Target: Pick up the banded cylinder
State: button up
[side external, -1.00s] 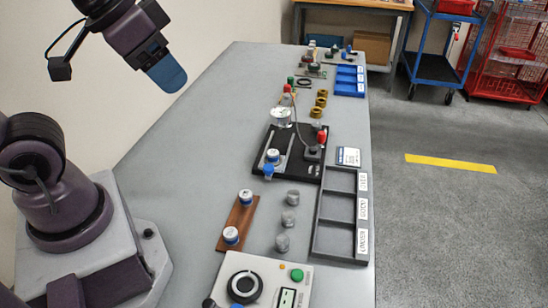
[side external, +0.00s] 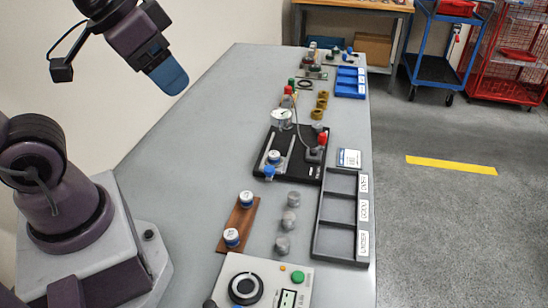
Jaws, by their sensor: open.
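My gripper (side external: 169,76), with blue fingers, is high at the upper left, above and well apart from everything on the bench. It is open, and nothing shows in it. Several small cylinders stand on the bench, and I cannot tell for certain which is the banded one. Two white cylinders with blue bands stand upright on a brown board: a far one (side external: 246,199) and a near one (side external: 231,238). A similar white and blue piece (side external: 274,157) sits in the black fixture (side external: 262,174). Three plain-looking grey cylinders (side external: 289,222) stand in a row right of the board.
A grey three-compartment tray (side external: 320,250) lies along the right edge. A control box (side external: 238,265) with a dial is at the front. Brass rings (side external: 321,103), a blue tray (side external: 349,82) and small parts lie farther back. The left side of the bench is clear.

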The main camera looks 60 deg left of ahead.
jog(key=n+g+y, duration=0.1)
jog(key=n+g, duration=0.4)
jog(key=n, duration=0.6)
send_near(274, 154)
jog(key=f, duration=0.4)
jog(key=shift+s+f, duration=0.25)
jog(key=shift+s, duration=0.05)
jog(key=f, duration=0.3)
jog(key=w+a+f, duration=0.1)
jog(key=f, duration=0.1)
